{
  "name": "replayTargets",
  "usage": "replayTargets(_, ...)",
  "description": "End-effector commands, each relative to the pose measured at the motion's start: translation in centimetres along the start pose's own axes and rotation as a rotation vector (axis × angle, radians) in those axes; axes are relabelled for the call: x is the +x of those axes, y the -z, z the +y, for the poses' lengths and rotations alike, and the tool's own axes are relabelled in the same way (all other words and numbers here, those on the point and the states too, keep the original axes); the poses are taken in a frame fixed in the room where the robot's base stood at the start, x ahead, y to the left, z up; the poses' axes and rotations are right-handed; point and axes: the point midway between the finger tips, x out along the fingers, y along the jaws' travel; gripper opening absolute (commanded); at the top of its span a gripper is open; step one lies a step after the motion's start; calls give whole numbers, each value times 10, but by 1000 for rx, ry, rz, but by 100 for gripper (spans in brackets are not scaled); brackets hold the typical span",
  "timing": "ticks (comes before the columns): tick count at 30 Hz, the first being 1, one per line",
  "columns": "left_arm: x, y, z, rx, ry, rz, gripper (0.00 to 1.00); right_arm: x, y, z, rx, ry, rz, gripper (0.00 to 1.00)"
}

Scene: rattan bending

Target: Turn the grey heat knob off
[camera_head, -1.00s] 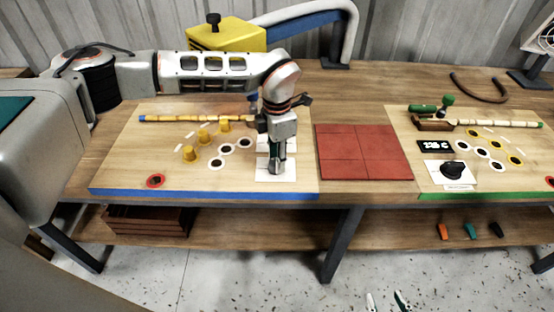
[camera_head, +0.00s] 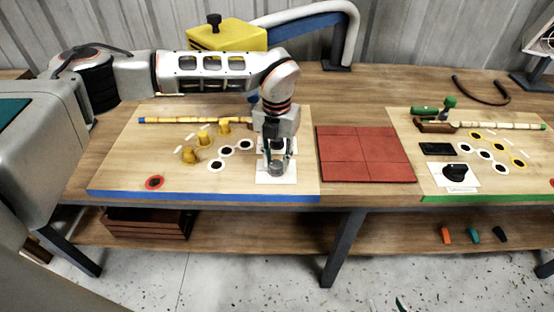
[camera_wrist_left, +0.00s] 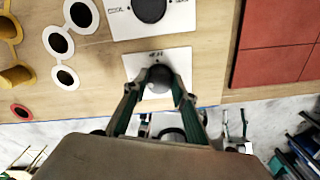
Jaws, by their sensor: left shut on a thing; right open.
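The grey heat knob (camera_head: 277,168) sits on a white labelled plate (camera_head: 263,178) near the front edge of the left board. It also shows in the left wrist view (camera_wrist_left: 159,77). My left gripper (camera_head: 277,164) points down over it and is shut on it, one finger on each side. The knob's pointer and the exact label are too small to read. My right gripper (camera_wrist_left: 235,132) shows small in the left wrist view, with its fingers apart, below the bench's front edge.
A second plate with a dark round part (camera_wrist_left: 150,8) lies just behind. Yellow pegs (camera_head: 190,155) and ringed holes stand left, red tiles (camera_head: 365,155) right. The right board has a black knob (camera_head: 456,172) and a dark display (camera_head: 437,149).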

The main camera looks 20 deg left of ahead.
Motion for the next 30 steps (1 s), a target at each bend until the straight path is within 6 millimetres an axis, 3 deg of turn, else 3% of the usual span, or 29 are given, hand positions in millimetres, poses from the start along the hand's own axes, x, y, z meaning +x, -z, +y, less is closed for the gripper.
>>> replayTargets(22, -2, -1, 1, -91, 1, -3, 5, 1, -4, -1, 0, 1, -6, 43)
replayTargets(23, -2, -1, 1, -91, 1, -3, 32, 1, -4, -1, 0, 1, -6, 43)
replayTargets(24, -2, -1, 1, -91, 1, -3, 42, 1, -4, -1, 0, 1, -6, 43)
replayTargets(30, -1, -1, 0, -90, 0, -2, 43, 1, -4, -1, 0, 1, -5, 43)
